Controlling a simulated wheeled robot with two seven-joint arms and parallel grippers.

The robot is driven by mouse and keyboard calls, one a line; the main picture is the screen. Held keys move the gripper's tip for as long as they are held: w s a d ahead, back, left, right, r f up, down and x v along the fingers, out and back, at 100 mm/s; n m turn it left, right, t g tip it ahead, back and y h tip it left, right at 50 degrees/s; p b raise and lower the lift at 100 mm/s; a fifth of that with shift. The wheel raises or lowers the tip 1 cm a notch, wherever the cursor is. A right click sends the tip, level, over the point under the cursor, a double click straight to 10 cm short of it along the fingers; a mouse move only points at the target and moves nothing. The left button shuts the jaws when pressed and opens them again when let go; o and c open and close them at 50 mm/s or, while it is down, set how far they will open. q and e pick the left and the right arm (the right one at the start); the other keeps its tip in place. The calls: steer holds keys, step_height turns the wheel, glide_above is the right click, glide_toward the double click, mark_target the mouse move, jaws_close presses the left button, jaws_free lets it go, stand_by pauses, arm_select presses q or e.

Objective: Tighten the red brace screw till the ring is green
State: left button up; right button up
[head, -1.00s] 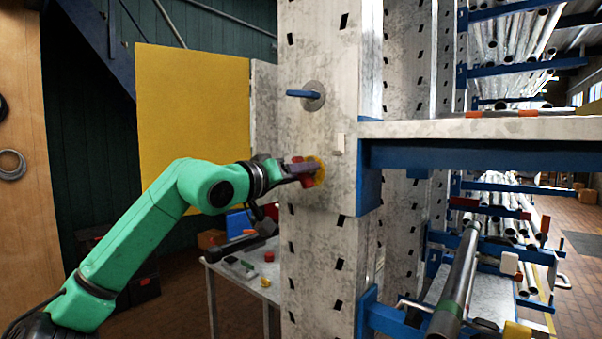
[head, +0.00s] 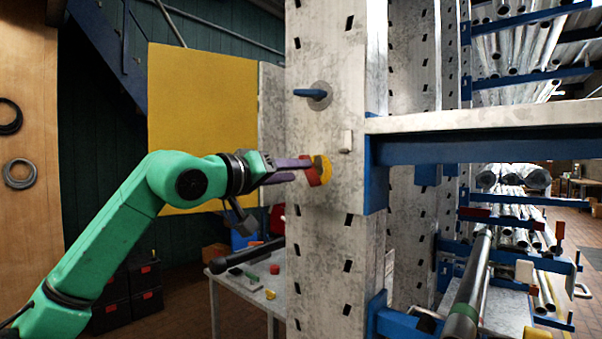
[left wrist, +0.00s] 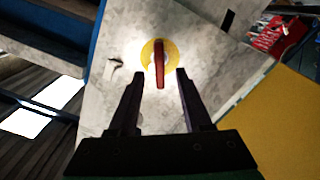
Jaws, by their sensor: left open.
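The red brace screw (head: 312,173) sticks out of the pale mast face with a yellow ring (head: 326,168) behind it. In the left wrist view the red handle (left wrist: 159,65) stands nearly upright in the picture, in front of the yellow ring (left wrist: 171,50). My left gripper (head: 303,165) is open at the screw. In the left wrist view its two fingertips (left wrist: 160,74) lie on either side of the handle's lower end, with a gap on both sides. Contact cannot be told. The ring shows yellow. My right gripper is not in view.
A blue lever (head: 309,93) on a round plate sits above the screw on the mast (head: 335,235). A yellow panel (head: 202,120) stands behind my left arm. A pale shelf (head: 480,121) juts out right.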

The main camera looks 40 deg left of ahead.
mark_target(305, 171)
arm_select(q)
steer(key=n+b, duration=0.2)
steer(key=n, duration=0.9)
steer(key=s+n+b, duration=0.1)
steer(key=n, duration=1.1)
steer(key=n+b, duration=0.2)
steer(key=n, duration=0.9)
steer(key=shift+s+f+n+b, duration=0.15)
steer(key=shift+s+n+b, duration=0.1)
steer(key=shift+n+b, duration=0.05)
steer(key=shift+d+n, duration=0.1)
steer(key=shift+n, duration=0.2)
steer(key=w+p, duration=0.6)
steer(key=shift+w+r, duration=0.3)
steer(key=shift+w, duration=0.1)
steer(key=shift+f, duration=0.2)
steer(key=c, duration=0.4)
jaws_close()
